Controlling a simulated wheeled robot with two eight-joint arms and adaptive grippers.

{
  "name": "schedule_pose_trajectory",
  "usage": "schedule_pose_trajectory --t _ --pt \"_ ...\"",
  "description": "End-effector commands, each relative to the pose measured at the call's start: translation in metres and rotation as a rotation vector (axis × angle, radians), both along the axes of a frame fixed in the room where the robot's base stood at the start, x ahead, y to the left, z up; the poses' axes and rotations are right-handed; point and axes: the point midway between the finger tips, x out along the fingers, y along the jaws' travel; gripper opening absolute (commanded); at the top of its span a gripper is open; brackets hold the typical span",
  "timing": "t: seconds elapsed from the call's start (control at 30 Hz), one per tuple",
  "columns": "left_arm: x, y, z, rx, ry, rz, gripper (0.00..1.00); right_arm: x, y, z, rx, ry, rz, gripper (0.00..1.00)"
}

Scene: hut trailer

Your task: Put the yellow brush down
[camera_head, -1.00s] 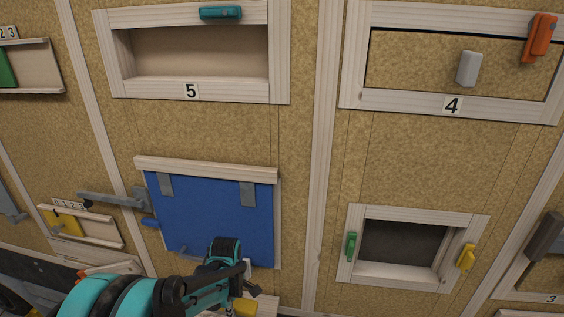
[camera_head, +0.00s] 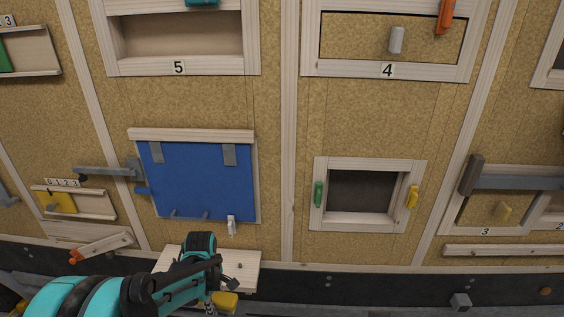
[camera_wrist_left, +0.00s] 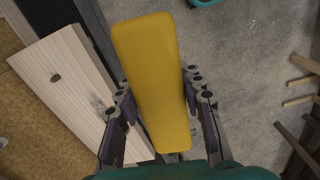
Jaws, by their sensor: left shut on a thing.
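The yellow brush (camera_wrist_left: 155,80) is held between the fingers of my left gripper (camera_wrist_left: 160,105) in the left wrist view and fills the middle of that picture. In the head view a small part of the yellow brush (camera_head: 226,300) shows at the fingertips of my left gripper (camera_head: 215,285), low in the picture. A pale wooden shelf (camera_head: 240,270) juts from the wall just behind the gripper. The shelf also shows left of the brush in the left wrist view (camera_wrist_left: 62,85). The brush appears in front of the shelf's edge, over the floor. My right gripper is not in view.
A blue panel (camera_head: 205,180) hangs on the wall above the shelf, with a white clip (camera_head: 231,225) below it. A framed opening (camera_head: 362,190) is to the right. Grey floor (camera_wrist_left: 240,60) lies below the brush, with wooden pieces (camera_wrist_left: 300,100) at the right.

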Motion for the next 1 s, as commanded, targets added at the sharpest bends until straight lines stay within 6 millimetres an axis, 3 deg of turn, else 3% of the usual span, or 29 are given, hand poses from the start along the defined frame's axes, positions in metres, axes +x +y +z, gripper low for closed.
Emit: schedule_pose_trajectory --t 0.47,0.8,1.0 --pt "-0.008 -0.006 -0.063 0.003 0.000 -0.425 0.05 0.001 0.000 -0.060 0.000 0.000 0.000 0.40" --pt "-0.021 -0.015 -0.149 0.008 -0.001 -1.064 0.05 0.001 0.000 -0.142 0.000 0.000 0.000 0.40" --pt "-0.026 -0.018 -0.174 0.010 -0.001 -1.317 0.05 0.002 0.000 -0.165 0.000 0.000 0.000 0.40"
